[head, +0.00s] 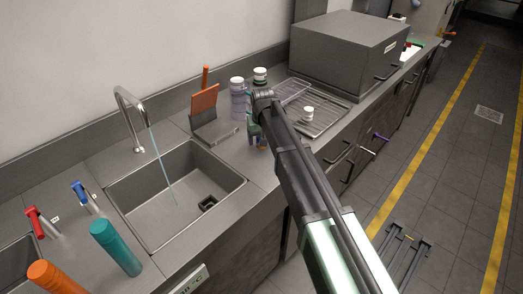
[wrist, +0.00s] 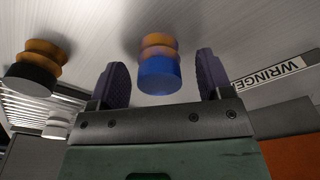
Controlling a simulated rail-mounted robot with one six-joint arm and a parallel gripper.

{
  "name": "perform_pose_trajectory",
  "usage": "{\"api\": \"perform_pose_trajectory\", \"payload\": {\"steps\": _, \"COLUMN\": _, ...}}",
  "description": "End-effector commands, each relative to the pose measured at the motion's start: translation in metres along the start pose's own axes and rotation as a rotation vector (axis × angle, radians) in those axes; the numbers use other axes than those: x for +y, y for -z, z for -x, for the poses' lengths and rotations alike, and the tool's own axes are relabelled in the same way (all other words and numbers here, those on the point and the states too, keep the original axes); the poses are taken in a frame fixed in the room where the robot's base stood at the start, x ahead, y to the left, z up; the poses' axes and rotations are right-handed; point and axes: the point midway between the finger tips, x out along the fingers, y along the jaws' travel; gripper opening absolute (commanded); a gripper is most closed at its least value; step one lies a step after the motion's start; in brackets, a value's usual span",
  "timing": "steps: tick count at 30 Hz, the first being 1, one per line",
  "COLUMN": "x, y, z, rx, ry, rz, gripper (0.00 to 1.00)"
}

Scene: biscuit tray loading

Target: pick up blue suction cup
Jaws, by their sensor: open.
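The blue suction cup (wrist: 160,76) has a blue base and orange bellows and shows in the wrist view on the steel counter. It lies between the two dark purple fingers of my gripper (wrist: 162,68). The fingers are open, with a gap on each side of the cup. In the head view my gripper (head: 256,138) is low over the counter to the right of the sink, largely hidden by my arm. The blue cup cannot be made out clearly there.
A second suction cup (wrist: 32,70), black with orange bellows, stands left in the wrist view. The sink (head: 150,207), with running water, and an orange scraper (head: 204,101) are left.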

Motion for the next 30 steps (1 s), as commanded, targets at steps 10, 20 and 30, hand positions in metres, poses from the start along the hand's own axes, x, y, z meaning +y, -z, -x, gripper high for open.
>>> {"api": "perform_pose_trajectory", "payload": {"steps": 10, "x": 0.000, "y": 0.000, "z": -0.001, "rx": 0.000, "ry": 0.000, "rz": 0.000, "gripper": 0.53}}
{"api": "perform_pose_trajectory", "payload": {"steps": 20, "x": 0.000, "y": 0.000, "z": -0.001, "rx": 0.000, "ry": 0.000, "rz": 0.000, "gripper": 0.20}}
{"api": "perform_pose_trajectory", "payload": {"steps": 30, "x": 0.000, "y": 0.001, "z": 0.007, "rx": 0.000, "ry": 0.000, "rz": 0.000, "gripper": 0.20}}
